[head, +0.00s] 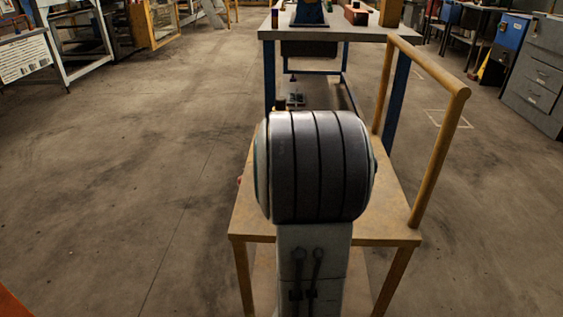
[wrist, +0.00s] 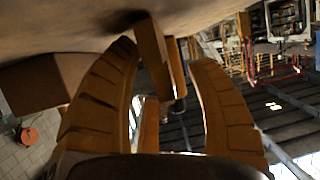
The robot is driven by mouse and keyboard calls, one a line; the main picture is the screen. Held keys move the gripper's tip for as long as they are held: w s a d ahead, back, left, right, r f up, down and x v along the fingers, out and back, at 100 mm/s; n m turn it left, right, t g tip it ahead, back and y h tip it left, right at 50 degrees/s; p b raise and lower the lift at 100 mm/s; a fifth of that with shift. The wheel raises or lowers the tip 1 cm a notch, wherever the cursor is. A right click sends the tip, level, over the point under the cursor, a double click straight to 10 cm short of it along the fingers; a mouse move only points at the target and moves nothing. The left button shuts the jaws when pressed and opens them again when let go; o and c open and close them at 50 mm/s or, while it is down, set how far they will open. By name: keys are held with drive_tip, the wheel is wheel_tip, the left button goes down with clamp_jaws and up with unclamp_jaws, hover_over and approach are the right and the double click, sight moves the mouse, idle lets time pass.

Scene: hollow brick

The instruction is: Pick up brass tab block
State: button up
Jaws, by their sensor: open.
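In the wrist view my gripper (wrist: 165,55) is open, with its two curved, ribbed tan fingers spread apart. A narrow tan-brown block (wrist: 150,45), which looks like the brass tab block, shows between the fingertips and meets the surface along the top of the picture. I cannot tell its distance from the fingers, and see no contact. Another tan piece (wrist: 149,124) and a small dark cylinder show beyond it, lower in the gap. In the head view my gripper is hidden, and I cannot make out which thing is the block.
A wider brown block (wrist: 42,82) stands left of the fingers in the wrist view. In the head view a yellow-legged table (head: 390,215) with a rail (head: 440,160) is ahead. A grey bench (head: 345,34) with several objects stands behind it. The floor at left is clear.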

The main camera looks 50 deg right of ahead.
clamp_jaws()
idle(0.4)
drive_tip(key=shift+r, duration=0.1)
